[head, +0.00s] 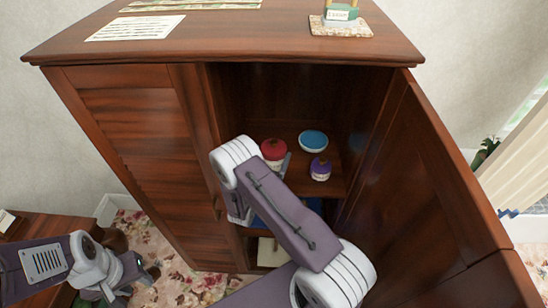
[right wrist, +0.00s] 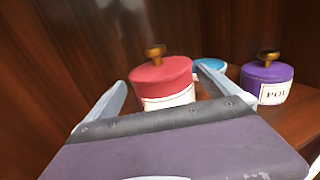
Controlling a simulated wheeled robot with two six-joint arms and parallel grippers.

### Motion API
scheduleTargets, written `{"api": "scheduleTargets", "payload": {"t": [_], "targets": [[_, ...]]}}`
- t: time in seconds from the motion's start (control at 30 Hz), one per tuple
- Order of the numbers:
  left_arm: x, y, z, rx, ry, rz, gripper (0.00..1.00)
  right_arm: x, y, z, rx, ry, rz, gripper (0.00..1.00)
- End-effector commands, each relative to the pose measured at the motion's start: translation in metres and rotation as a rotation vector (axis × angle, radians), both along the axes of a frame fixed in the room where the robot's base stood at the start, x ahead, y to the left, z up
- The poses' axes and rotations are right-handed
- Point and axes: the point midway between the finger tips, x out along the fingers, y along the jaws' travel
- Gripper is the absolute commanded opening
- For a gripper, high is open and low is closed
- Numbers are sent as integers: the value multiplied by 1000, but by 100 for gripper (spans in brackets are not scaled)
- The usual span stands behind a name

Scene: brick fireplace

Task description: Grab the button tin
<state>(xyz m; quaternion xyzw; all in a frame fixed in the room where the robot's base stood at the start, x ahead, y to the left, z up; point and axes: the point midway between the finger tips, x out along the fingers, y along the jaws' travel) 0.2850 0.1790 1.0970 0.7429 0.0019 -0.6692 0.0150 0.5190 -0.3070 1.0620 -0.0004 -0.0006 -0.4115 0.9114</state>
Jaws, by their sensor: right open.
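A red lidded tin (head: 273,150) with a brass knob and a pale label stands on a shelf inside the open cabinet. In the right wrist view the red tin (right wrist: 162,80) is straight ahead; its label cannot be read. My right gripper (right wrist: 162,77) is open and empty, its fingers spread to either side of the red tin's outline. I cannot tell whether they reach around it.
A blue bowl (head: 313,141) sits behind and between the tins. The cabinet's right door (head: 425,190) stands open and its left door (head: 130,140) is shut. Papers (head: 136,27) and a small figure on a base (head: 341,15) are on the cabinet top.

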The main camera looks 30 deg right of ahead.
Motion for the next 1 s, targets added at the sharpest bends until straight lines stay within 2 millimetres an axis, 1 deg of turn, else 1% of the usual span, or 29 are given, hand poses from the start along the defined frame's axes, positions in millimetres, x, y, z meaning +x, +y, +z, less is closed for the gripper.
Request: {"api": "scheduleTargets", "payload": {"t": [0.07, 0.2, 0.3, 0.4, 0.57, 0.6, 0.67, 0.7, 0.77, 0.8, 0.87, 0.9, 1.0], "targets": [[0, 0, 3, 0, 0, 0, 36, 2, -3, 1, 0, 0, -1, 100], [0, 0, 22, 0, 0, 0, 36, 15, -25, 6, 2, -1, -4, 100], [0, 0, 24, 0, 0, 0, 36, 26, -37, 3, 1, -2, -3, 100], [0, 0, 25, 0, 0, 0, 36, 31, -41, 1, 1, 1, 0, 100], [0, 0, 23, 0, 0, 0, 36, 32, -41, 0, 1, 1, 1, 100], [0, 0, 23, 0, 0, 0, 36, 32, -41, 0, 1, 1, 1, 97], [0, 0, 23, 0, 0, 0, 36, 32, -41, 0, 1, 1, 1, 81], [0, 0, 23, 0, 0, 0, 36, 31, -41, 0, 1, 1, 1, 69], [0, 0, 23, 0, 0, 0, 36, 31, -41, 0, 1, 1, 1, 53], [0, 0, 23, 0, 0, 0, 36, 31, -41, 0, 1, 1, 1, 42], [0, 0, 23, 0, 0, 0, 36, 31, -41, 0, 0, 0, 1, 25], [0, 0, 24, 0, 0, 0, 36, 32, -41, 1, 0, -1, 1, 23], [0, 0, 24, 0, 0, 0, 36, 32, -41, 1, 0, -1, 1, 23]]}}
